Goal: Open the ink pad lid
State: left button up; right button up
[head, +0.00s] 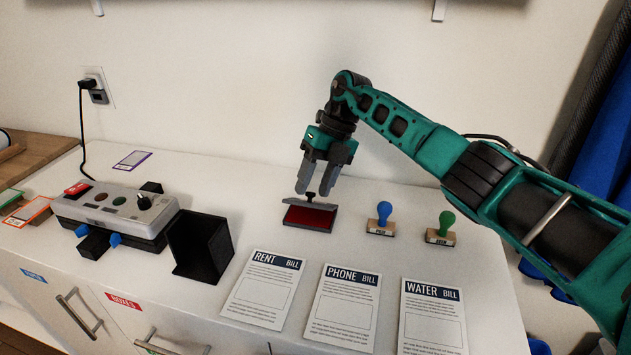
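The ink pad (309,217) sits on the white cabinet top, with its red surface showing. Its dark grey lid (331,208) stands open along the pad's back edge, tilted up and back. A small dark knob shows at the lid's upper edge. My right gripper (314,192) points down just over the lid, with its two grey fingers apart, one on each side of the knob. I cannot tell whether a finger touches the lid. Nothing is held between the fingers. My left gripper is not in view.
A blue-handled stamp (383,215) and a green-handled stamp (443,228) stand right of the pad. Rent (263,290), phone (345,306) and water (432,318) bills lie in front. A black holder (203,245) and a grey device (118,213) stand left.

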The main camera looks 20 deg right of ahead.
pick_arm(q)
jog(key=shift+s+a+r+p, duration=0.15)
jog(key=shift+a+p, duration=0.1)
jog(key=shift+p, duration=0.2)
pick_arm(e)
jog(key=v, duration=1.3)
jog(key=shift+f, duration=0.1)
jog(key=shift+w, duration=0.1)
